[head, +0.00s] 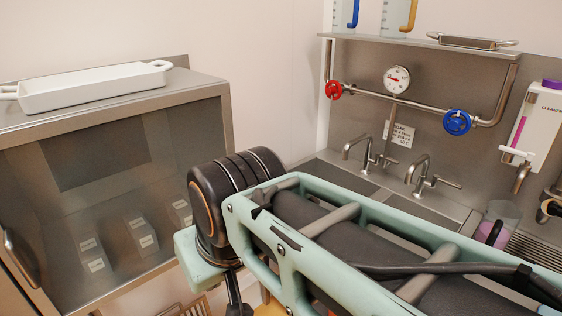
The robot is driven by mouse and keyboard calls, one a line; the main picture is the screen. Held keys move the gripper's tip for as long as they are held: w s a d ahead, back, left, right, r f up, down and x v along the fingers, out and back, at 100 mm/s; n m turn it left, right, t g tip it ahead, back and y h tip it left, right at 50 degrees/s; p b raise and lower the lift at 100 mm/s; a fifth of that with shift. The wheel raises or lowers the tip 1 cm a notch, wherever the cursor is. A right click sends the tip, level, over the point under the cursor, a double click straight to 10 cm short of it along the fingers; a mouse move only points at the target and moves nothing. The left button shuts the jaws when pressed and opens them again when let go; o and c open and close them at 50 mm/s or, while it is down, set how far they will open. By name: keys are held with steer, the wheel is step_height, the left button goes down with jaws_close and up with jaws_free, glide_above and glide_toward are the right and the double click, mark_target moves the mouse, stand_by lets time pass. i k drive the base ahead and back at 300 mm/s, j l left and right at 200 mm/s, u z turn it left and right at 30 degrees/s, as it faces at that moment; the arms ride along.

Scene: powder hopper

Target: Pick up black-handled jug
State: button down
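A clear jug (507,214) stands at the right, by the sink and the ribbed drainboard. A dark curved handle shows on it, and there is a pinkish tint low down; my arm hides its lower part. Two other clear jugs stand on the upper shelf, cut off by the top edge: one has a blue handle (353,12), one an orange handle (409,15). My pale green arm crosses the lower middle and right of the picture. My gripper's fingers do not show, so I cannot see what they hold.
A steel cabinet (190,98) with a glass front stands left, a white tray (95,86) on top. Two taps (421,178) rise over the sink. A pipe with red (333,90) and blue (457,122) valve wheels runs above. A cleaner dispenser (532,128) hangs right.

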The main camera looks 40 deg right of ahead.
mark_target(501, 220)
steer(key=l+z, duration=0.15)
steer(key=z, duration=2.65)
steer(key=i+l, duration=0.5)
steer(key=k+l+z, duration=0.15)
steer(key=i+u, duration=0.15)
steer(key=i, duration=0.15)
steer(key=j, duration=0.05)
